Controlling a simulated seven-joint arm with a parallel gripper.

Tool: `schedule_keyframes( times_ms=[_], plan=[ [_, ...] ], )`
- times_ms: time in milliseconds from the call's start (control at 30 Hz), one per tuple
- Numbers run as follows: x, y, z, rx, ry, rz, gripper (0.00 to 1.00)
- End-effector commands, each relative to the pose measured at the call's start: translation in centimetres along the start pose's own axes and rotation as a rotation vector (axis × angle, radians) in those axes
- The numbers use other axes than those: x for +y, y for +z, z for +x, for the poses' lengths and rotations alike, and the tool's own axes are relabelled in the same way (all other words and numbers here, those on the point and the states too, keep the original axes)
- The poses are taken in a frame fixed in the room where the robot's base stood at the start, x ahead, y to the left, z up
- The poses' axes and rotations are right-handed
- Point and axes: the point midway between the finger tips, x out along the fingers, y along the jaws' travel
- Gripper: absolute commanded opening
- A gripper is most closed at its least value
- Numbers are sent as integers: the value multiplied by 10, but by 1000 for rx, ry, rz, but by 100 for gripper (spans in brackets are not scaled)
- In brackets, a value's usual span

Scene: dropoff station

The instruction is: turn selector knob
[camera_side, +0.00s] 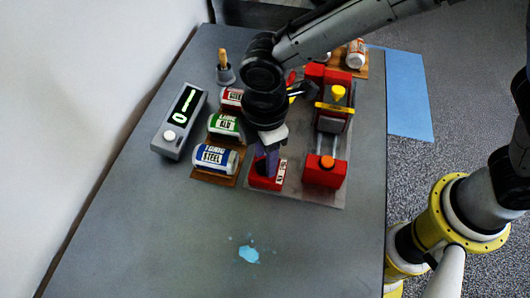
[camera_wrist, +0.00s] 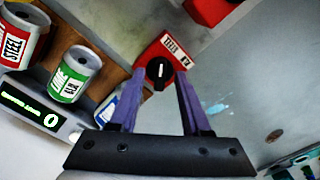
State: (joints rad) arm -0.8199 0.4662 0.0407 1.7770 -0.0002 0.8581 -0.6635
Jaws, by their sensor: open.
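The selector knob (camera_wrist: 160,73) is a black round dial with a white pointer mark, on a small red box (camera_wrist: 176,46) with a white label. In the side view the red box (camera_side: 280,180) sits at the near left corner of a grey plate, its knob mostly hidden by my fingers. My gripper (camera_wrist: 161,75) is open, with purple fingers pointing down at the box. In the wrist view the fingertips are on either side of the knob; I cannot tell whether they touch it. In the side view my gripper (camera_side: 266,170) is right at the box.
A display unit (camera_side: 180,120) is further left. A red clamp fixture (camera_side: 325,172) is close on the right. Table in front is clear except a blue spill (camera_side: 248,255).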

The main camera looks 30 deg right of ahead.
Motion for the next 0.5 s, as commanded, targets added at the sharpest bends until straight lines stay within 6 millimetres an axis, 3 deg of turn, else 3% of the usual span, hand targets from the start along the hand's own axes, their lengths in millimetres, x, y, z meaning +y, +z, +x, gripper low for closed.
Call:
schedule_keyframes(
  times_ms=[167,433,500],
  plan=[
    [0,0,0,0,0,0,48],
    [0,0,0,0,0,0,1],
    [0,0,0,0,0,0,0]
  ],
)
